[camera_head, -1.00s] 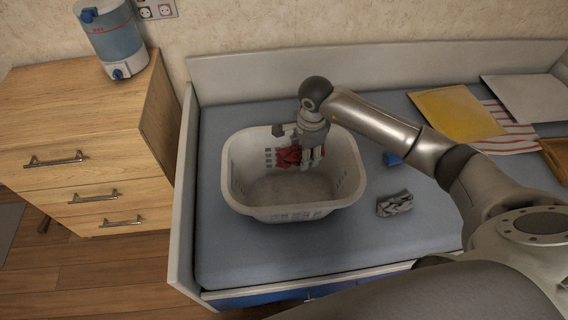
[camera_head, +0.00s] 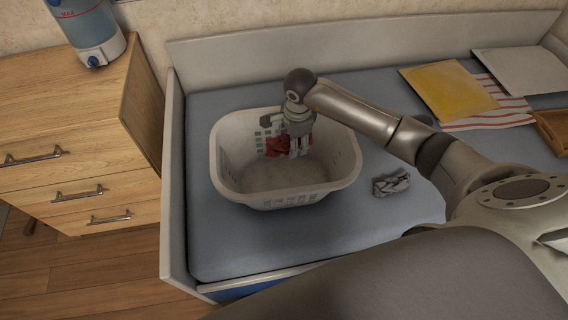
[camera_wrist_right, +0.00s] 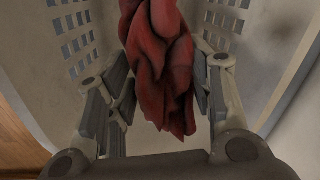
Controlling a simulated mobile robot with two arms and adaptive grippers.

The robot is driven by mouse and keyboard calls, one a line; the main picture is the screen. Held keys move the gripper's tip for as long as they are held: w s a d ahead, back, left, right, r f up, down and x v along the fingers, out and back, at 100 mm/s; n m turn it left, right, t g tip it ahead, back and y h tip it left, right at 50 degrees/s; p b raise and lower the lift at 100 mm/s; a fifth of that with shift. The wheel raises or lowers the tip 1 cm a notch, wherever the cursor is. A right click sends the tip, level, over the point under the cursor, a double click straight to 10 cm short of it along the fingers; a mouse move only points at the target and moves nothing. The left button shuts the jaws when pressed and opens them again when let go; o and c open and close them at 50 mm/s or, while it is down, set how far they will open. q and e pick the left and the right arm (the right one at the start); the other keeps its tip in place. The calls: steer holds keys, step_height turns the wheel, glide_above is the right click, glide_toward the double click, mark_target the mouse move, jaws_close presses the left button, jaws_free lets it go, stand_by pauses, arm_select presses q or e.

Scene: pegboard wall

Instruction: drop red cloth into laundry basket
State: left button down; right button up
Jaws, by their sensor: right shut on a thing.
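The red cloth (camera_head: 276,146) hangs crumpled inside the upper part of the white laundry basket, near its back wall. My right gripper (camera_head: 300,150) is shut on the cloth and reaches down into the basket from the back rim. In the right wrist view the cloth (camera_wrist_right: 160,70) hangs between the two fingers of the gripper (camera_wrist_right: 162,95), with slotted basket walls around it. The white laundry basket (camera_head: 228,185) stands upright on the blue mattress, its floor bare where visible. My left gripper is not in view.
A grey crumpled cloth (camera_head: 391,183) lies on the mattress (camera_head: 230,235) right of the basket. A yellow folder (camera_head: 450,92), a striped cloth (camera_head: 492,117) and a wooden tray (camera_head: 553,130) lie at the right. A wooden drawer cabinet (camera_head: 75,120) holding a water container (camera_head: 88,30) stands left.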

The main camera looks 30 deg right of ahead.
steer(key=o, duration=0.7)
steer(key=shift+o, duration=0.2)
steer(key=shift+r, duration=0.1)
step_height(320, 180, up, 12)
steer(key=s, duration=0.1)
steer(key=shift+s, duration=0.2)
